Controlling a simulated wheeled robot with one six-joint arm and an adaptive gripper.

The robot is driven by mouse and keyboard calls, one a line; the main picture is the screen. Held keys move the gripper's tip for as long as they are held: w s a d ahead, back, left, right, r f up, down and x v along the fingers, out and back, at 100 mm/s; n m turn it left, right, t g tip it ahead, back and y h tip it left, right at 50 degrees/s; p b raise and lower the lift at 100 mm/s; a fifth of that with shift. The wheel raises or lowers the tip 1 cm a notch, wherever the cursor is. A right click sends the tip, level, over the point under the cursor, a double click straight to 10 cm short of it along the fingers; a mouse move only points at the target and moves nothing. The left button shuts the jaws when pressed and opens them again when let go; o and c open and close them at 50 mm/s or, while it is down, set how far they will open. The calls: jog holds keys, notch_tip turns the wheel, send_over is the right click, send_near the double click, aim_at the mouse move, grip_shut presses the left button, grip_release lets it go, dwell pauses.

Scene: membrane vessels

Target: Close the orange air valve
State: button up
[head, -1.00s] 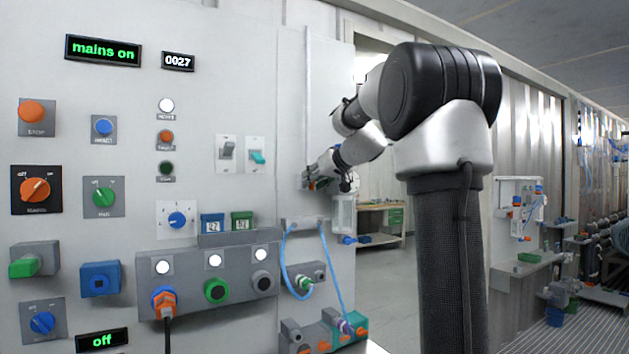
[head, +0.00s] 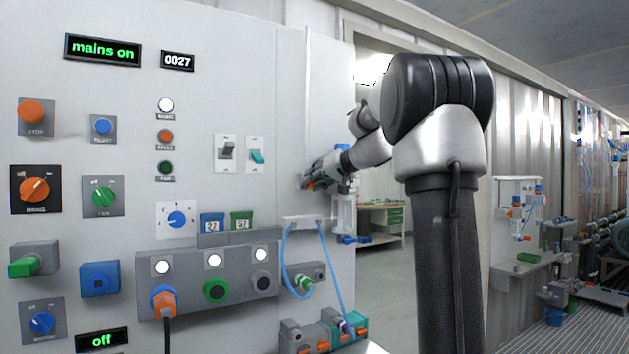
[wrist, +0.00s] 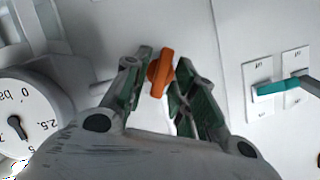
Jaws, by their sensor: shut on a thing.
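The orange air valve's handle (wrist: 161,72) is between my fingers in the wrist view, its long side running roughly up and down that picture with a slight tilt. My gripper (wrist: 165,85) is shut on it, with green-padded fingers on either side. The valve's body and pipe are mostly hidden behind the handle and fingers. In the head view my gripper (head: 312,181) is at the right edge of the grey panel, and its own links largely hide the valve there.
A round pressure gauge (wrist: 22,115) is at the left of the wrist view. Two toggle switches, one teal (wrist: 275,88), are to the right. In the head view a clear-bowled air unit (head: 344,212) hangs just below my gripper. Blue hoses (head: 288,262) loop lower on the panel.

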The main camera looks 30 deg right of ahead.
jog(key=m+t+y, duration=0.1)
jog(key=m, duration=0.2)
jog(key=m+y, duration=0.1)
jog(key=m, duration=0.2)
jog(key=f+m+t+y, duration=0.1)
jog(key=m+y, duration=0.1)
jog(key=m, duration=0.1)
jog(key=shift+d+t, duration=0.3)
jog(key=shift+m, duration=0.3)
dwell(0.3)
jog(key=o, duration=0.7)
jog(key=shift+c, duration=0.2)
jog(key=shift+s, duration=0.1)
jog(key=v, duration=1.2)
